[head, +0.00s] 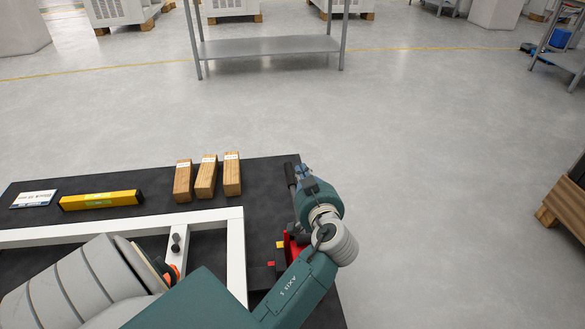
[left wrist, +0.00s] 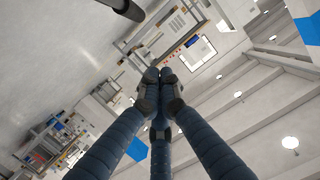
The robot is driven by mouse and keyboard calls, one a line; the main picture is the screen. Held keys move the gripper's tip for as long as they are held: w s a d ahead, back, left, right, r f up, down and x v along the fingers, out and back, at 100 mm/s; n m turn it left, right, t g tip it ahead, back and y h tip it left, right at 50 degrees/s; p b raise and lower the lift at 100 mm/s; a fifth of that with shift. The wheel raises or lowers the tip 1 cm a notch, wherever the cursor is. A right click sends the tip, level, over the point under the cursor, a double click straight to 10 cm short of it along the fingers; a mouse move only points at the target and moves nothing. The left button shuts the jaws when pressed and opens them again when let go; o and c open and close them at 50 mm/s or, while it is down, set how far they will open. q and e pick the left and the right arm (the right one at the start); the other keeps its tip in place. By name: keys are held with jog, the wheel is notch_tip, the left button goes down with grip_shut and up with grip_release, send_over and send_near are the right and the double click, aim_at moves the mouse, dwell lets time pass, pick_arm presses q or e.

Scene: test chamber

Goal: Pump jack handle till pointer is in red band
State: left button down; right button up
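The red jack (head: 297,246) stands on the right part of the black table, mostly hidden behind my left arm. Its dark handle (head: 290,176) rises steeply beside my left gripper (head: 303,172). In the left wrist view, the three blue fingers of my left gripper (left wrist: 160,76) come together at the tips with nothing visible between them. A dark rod end (left wrist: 122,8), apparently the handle, shows at the top of that view, apart from the fingertips. Small yellow and red marks (head: 279,245) show left of the jack. I cannot make out a pointer. My right gripper is out of view.
The black table (head: 262,185) bears a white frame (head: 234,255), several wooden blocks (head: 205,178), a yellow level (head: 102,200) and a card (head: 34,199). A metal shelf (head: 270,46) stands farther back. A wooden crate (head: 567,208) is at the right. The floor between is clear.

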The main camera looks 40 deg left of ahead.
pick_arm(q)
jog(key=f, duration=0.2)
jog(key=b, duration=0.1)
send_over(292, 176)
jog(key=shift+w+d+f, duration=0.3)
jog(key=shift+f, duration=0.35)
jog(key=f, duration=0.1)
jog(key=f+b, duration=0.1)
jog(key=shift+s+a+f, duration=0.15)
jog(key=shift+s+f, duration=0.05)
jog(key=shift+f, duration=0.15)
jog(key=shift+s+f, duration=0.1)
jog(key=shift+f, duration=0.55)
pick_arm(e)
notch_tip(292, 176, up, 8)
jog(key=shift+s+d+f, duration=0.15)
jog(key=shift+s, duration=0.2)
pick_arm(q)
jog(key=shift+a, duration=0.1)
